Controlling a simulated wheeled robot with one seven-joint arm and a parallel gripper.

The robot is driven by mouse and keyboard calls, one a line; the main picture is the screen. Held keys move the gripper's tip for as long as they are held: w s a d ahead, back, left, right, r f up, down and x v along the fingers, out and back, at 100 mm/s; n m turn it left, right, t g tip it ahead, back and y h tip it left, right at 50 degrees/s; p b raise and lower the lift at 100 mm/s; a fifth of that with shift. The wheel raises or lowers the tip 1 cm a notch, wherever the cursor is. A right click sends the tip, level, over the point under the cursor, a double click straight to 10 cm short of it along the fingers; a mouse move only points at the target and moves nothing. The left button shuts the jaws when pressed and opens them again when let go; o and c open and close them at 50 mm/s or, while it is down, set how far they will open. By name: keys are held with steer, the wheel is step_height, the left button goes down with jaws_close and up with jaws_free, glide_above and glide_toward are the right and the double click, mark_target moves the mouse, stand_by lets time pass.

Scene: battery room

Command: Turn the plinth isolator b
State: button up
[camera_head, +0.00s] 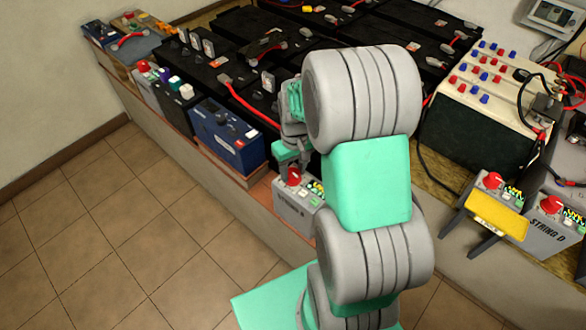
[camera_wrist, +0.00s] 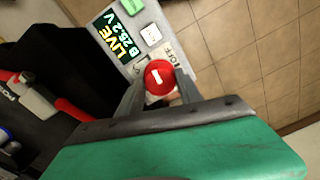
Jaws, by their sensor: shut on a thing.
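The plinth isolator b is a grey box (camera_head: 290,208) labelled STRING B in the head view, at the front edge of the plinth. Its red round knob (camera_head: 294,177) has a white mark and shows close up in the wrist view (camera_wrist: 159,77). My gripper (camera_wrist: 160,82) is shut on the red knob, one finger on each side. In the head view my arm hides the box's right side and part of my gripper.
Black batteries with red cables (camera_head: 250,103) stand behind, and a blue battery (camera_head: 226,135) sits to the left. Another grey box marked STRING D (camera_head: 549,231) and one with a yellow plate (camera_head: 496,214) are at the right. The tiled floor (camera_head: 130,220) in front is clear.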

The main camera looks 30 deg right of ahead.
mark_target(294, 172)
steer(key=shift+n, duration=0.6)
steer(key=o, duration=1.4)
steer(key=shift+c, duration=0.2)
step_height(294, 172, up, 7)
steer(key=shift+d+r+p, duration=0.1)
steer(key=shift+p, duration=0.3)
steer(key=shift+r, duration=0.35)
